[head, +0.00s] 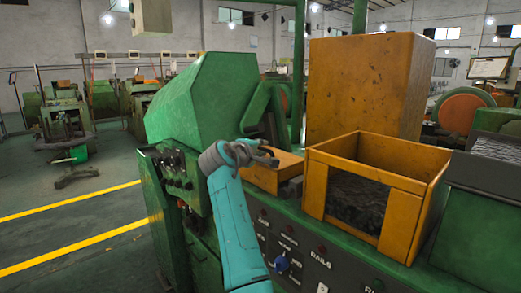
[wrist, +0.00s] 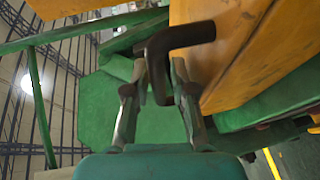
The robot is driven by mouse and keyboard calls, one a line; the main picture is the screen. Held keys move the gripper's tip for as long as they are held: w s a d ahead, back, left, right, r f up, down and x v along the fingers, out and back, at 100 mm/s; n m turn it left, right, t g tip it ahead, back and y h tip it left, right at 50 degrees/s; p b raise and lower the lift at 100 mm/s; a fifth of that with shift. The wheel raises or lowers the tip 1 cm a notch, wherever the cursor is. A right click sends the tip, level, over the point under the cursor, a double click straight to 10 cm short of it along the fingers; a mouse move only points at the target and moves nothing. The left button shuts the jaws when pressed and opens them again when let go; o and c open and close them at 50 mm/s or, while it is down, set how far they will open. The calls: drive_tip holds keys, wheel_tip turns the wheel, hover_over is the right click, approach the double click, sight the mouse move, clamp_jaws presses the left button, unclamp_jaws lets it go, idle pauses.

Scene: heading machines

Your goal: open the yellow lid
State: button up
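The yellow lid, a worn orange-yellow panel (wrist: 245,45), fills the upper right of the wrist view. A dark, bent handle (wrist: 185,36) stands out at its left edge. My gripper (wrist: 160,72) has one finger on each side of the handle's downward arm, and the fingertips appear to touch it. In the head view, my gripper (head: 268,156) is at the left end of a low yellow box (head: 277,177), between the green machine hood and the open yellow bin. The handle is hard to tell from my fingers there.
An open yellow bin (head: 405,190) with dark contents stands right of my gripper. A tall yellow panel (head: 362,85) rises behind it. A green hood (head: 200,100) is close on the left. A control panel (head: 290,255) with knobs lies below. Clear floor is at far left.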

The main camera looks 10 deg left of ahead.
clamp_jaws()
drive_tip(key=shift+r, duration=0.15)
